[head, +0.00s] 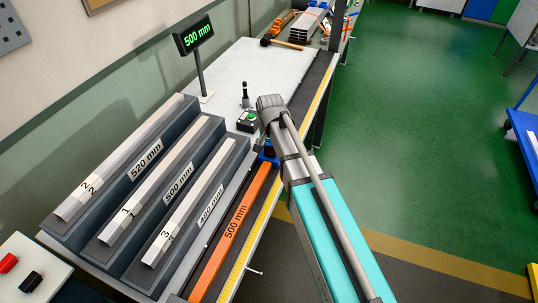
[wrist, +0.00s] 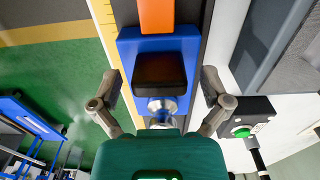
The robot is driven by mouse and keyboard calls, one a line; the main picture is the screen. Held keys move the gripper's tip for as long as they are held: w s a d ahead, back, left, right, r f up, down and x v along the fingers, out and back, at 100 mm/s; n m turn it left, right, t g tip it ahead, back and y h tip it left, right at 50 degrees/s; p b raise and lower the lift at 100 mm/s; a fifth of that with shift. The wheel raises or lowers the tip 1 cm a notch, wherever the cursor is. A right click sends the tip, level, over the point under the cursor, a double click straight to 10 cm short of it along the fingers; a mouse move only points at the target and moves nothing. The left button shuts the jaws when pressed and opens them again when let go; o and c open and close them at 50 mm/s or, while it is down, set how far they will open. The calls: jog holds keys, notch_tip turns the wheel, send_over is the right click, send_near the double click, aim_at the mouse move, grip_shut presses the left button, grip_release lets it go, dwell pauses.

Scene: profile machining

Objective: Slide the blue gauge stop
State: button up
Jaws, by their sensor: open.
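The blue gauge stop (wrist: 131,55) sits on the dark rail, with a black block (wrist: 160,70) on top and a metal knob (wrist: 161,107) beside it. In the head view the stop (head: 268,157) is mostly hidden by my arm. The orange bar marked 500 mm (head: 236,228) lies along the rail; its end (wrist: 157,16) is at the stop, though contact is unclear. My gripper (wrist: 160,78) is open and empty, with one finger on each side of the black block and visible gaps. In the head view its fingers are largely hidden.
A stepped rack (head: 205,150) of labelled metal profiles stands left of the rail. A green-button box (head: 247,120) is near my gripper. A display (head: 194,35) reads 500 mm. A mallet (head: 285,43) lies at the bench's far end. The floor to the right is largely clear.

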jog(key=shift+f, duration=0.4)
